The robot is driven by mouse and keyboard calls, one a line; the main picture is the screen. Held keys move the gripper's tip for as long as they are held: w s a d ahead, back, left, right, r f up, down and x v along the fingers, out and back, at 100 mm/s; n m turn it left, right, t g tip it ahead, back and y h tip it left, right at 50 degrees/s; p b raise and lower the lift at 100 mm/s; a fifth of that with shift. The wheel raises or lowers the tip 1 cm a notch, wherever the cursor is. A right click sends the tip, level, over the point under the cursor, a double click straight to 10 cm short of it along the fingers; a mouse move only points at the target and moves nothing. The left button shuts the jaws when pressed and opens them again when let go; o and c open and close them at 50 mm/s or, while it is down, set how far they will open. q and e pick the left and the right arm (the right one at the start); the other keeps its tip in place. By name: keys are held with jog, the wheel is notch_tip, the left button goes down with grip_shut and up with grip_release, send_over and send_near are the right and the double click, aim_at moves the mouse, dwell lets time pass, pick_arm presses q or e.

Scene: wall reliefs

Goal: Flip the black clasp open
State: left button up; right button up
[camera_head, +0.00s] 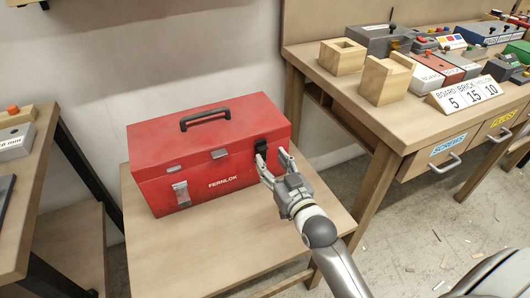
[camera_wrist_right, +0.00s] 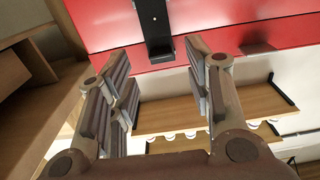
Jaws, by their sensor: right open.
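The red toolbox (camera_head: 205,150), marked FERNLOK, sits shut on a low wooden table, with a black handle on its lid. The black clasp (camera_head: 261,146) is on the right part of its front. In the right wrist view the black clasp (camera_wrist_right: 153,28) lies against the red front, running down across the lid seam. A silver clasp (camera_head: 181,194) is at the front left. My right gripper (camera_head: 271,155) is open and empty, just in front of the black clasp. In the right wrist view its fingers (camera_wrist_right: 156,55) stand either side below the clasp, seemingly apart from it. My left gripper is out of view.
The low table (camera_head: 225,245) has bare top in front of the toolbox. A workbench (camera_head: 390,120) with wooden blocks, small boxes and labelled drawers stands at the right. A shelf unit (camera_head: 40,185) stands at the left. A wall is close behind.

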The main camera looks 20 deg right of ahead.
aim_at(262, 153)
jog(key=w, duration=0.5)
jog(key=shift+a, duration=0.1)
jog(key=shift+s, duration=0.1)
grip_shut()
